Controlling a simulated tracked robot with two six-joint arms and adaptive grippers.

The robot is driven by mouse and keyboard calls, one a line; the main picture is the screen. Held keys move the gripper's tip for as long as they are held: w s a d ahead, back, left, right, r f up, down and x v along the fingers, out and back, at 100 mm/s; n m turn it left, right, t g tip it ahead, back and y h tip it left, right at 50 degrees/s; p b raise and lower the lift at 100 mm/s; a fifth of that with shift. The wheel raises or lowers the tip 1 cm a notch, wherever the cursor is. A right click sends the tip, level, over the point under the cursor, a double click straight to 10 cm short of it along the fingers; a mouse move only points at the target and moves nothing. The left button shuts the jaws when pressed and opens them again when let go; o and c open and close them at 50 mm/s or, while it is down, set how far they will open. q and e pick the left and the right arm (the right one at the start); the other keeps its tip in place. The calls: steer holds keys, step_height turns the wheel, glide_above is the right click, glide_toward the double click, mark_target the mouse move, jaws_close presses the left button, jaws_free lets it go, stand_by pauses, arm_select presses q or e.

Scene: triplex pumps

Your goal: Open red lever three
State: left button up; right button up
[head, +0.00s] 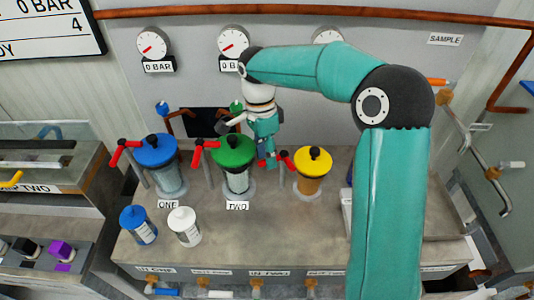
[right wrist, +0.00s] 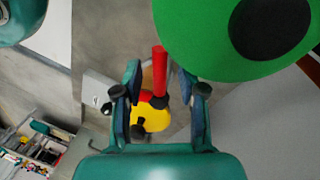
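Red lever three (head: 286,160) is beside the yellow-lidded pump (head: 313,160), the rightmost of three pumps. My right gripper (head: 267,158) is just left of this lever, pointing down between the green and yellow pumps. In the right wrist view my right gripper (right wrist: 166,100) is open. The red lever (right wrist: 159,72) shows between its two fingers, with gaps on both sides. The yellow lid (right wrist: 150,117) shows beyond and is partly hidden. I cannot tell how deep the lever is between the fingers. My left gripper is not in view.
The green-lidded pump (head: 234,151) is close left of my right gripper; its lid (right wrist: 225,38) fills the upper right of the wrist view. The blue-lidded pump (head: 156,150) stands further left. A blue-capped jar (head: 138,226) and a white-capped jar (head: 184,226) stand in front. Gauges line the back wall.

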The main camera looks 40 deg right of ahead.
steer(key=shift+s, duration=0.1)
step_height(320, 180, up, 12)
steer(key=w, duration=0.2)
steer(key=shift+w+d+f, duration=0.2)
stand_by(0.3)
steer(key=shift+s, duration=0.1)
stand_by(0.4)
